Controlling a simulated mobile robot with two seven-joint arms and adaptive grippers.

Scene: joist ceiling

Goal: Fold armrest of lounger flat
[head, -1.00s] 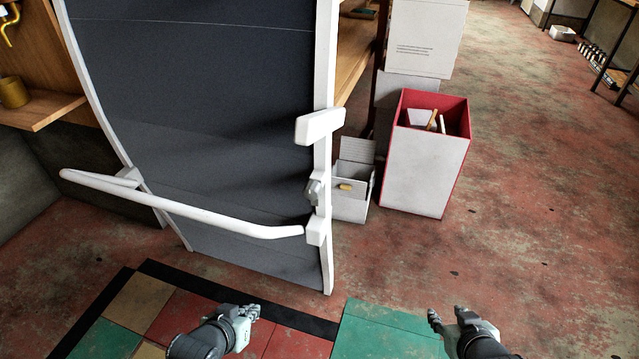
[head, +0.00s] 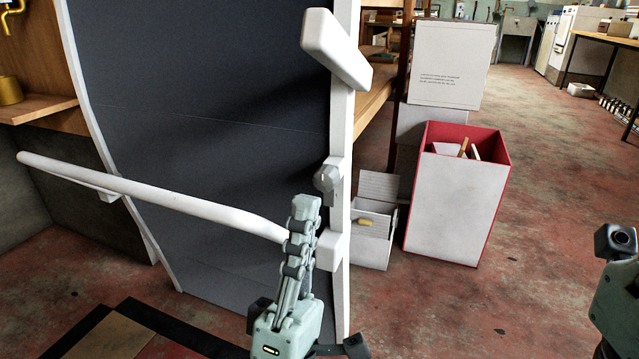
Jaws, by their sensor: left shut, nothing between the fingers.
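The lounger is a tall dark grey fabric panel (head: 200,130) in a white frame, standing upright. A long white armrest bar (head: 150,194) crosses its front from the far left to a white block on the right frame rail. A shorter white armrest piece (head: 335,48) juts out near the top of that rail. A grey knob (head: 328,177) sits on the rail between them. My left gripper (head: 305,203) points upward, shut and empty, in front of the bar's right end; contact cannot be told. My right gripper (head: 617,240) is partly cut off at the right edge.
A white and red bin (head: 455,200) with tools inside stands right of the lounger, beside a small open white box (head: 372,240). A wooden shelf (head: 40,107) is at the left.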

